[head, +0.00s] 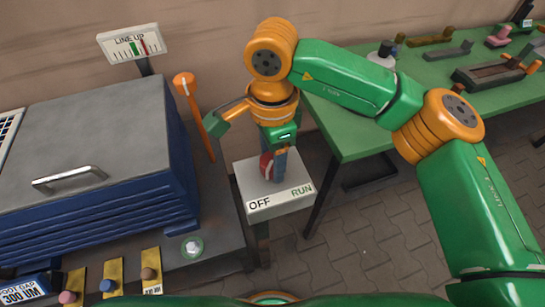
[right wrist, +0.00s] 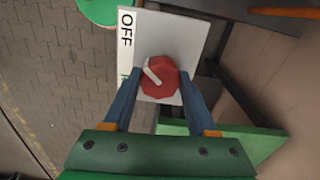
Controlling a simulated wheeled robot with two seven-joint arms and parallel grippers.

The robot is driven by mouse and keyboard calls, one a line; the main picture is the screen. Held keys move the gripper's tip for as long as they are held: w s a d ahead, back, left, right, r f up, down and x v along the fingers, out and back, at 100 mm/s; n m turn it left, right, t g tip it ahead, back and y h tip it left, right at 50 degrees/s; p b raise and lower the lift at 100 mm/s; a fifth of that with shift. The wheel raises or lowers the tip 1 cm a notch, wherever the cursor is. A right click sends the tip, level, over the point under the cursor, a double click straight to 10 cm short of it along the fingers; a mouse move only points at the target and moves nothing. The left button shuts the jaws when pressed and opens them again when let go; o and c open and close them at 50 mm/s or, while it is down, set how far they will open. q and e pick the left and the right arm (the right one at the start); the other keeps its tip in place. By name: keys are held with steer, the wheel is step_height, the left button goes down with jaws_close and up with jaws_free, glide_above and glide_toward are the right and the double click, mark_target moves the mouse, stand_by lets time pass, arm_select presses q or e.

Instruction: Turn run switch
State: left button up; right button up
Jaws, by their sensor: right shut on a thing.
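The run switch is a red knob (head: 266,167) on a pale grey box (head: 262,200) lettered OFF and RUN along its front edge. In the right wrist view the red knob (right wrist: 161,82) carries a white pointer mark, slanting on the side toward the lettered edge. My right gripper (head: 279,165) reaches down over the box. In the right wrist view its two blue fingers (right wrist: 160,95) are on either side of the knob, shut on it. The RUN lettering is mostly hidden there by a finger; OFF is clear. My left gripper is not in view.
A blue cabinet with a grey lid (head: 90,140) stands left of the box, with an orange lever (head: 196,105) and a LINE UP gauge (head: 131,43) behind. Buttons line the front ledge. A green table (head: 345,125) with parts is at the right.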

mark_target(272, 160)
steer(key=shift+r, duration=0.1)
steer(key=o, duration=1.4)
steer(key=shift+c, duration=0.2)
step_height(272, 160, up, 7)
steer(key=shift+r, duration=0.1)
